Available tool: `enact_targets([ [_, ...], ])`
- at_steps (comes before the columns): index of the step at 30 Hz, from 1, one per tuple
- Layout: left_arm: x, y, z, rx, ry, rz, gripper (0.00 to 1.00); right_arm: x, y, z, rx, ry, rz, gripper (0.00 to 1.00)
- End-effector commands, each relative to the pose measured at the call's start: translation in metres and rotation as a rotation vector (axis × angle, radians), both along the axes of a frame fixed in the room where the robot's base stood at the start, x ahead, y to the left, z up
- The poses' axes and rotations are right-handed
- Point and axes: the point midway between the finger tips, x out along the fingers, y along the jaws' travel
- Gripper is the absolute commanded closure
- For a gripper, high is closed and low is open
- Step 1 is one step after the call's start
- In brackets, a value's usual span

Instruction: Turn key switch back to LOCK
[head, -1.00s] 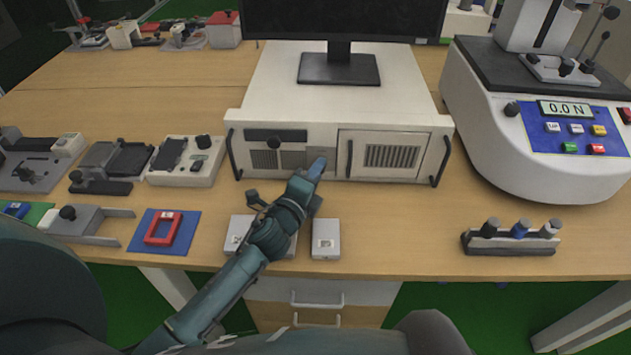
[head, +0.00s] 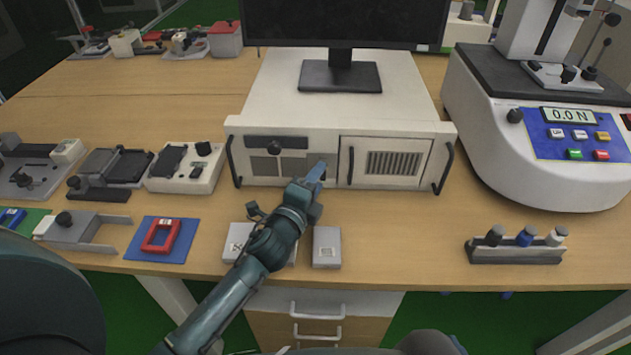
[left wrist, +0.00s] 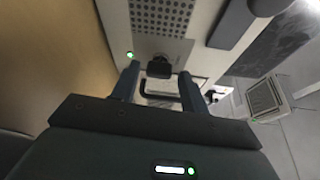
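The white computer case (head: 385,137) stands in the middle of the table. My left gripper (head: 319,172) reaches its front panel just left of the right-hand vented door. In the left wrist view the black key switch (left wrist: 160,67) sits on the case's front, below a perforated grille. The two fingertips of my left gripper (left wrist: 157,72) are spread on either side of it, with a visible gap on each side. In the head view the switch is mostly hidden behind the gripper, and its markings cannot be read. My right gripper is not in view.
Two small white boxes, one partly behind my left arm and one beside it (head: 326,247), lie before the case. A red-framed block on a blue mat (head: 152,252) is left. A force tester (head: 500,130) and a rack (head: 515,256) stand right.

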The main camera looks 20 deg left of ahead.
Motion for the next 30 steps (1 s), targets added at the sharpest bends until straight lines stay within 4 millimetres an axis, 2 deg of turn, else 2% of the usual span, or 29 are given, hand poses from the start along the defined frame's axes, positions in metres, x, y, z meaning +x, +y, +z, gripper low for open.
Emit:
enact_targets([
  [3,0.000,0.000,0.000,0.000,0.000,-0.001,0.47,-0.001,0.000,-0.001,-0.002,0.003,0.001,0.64],
  [10,-0.001,0.000,0.000,0.001,0.000,-0.001,0.47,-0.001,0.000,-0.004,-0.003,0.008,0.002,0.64],
  [14,-0.012,0.001,-0.001,0.000,0.003,-0.001,0.47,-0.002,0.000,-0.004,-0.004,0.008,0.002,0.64],
  [17,-0.029,0.003,0.000,0.000,0.003,-0.002,0.47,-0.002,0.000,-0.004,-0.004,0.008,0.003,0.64],
  [24,-0.082,0.009,0.002,-0.001,0.004,-0.001,0.47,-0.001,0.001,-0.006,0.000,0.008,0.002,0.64],
  [30,-0.115,0.012,0.003,-0.001,0.002,0.000,0.47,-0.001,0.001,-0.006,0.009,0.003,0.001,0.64],
])
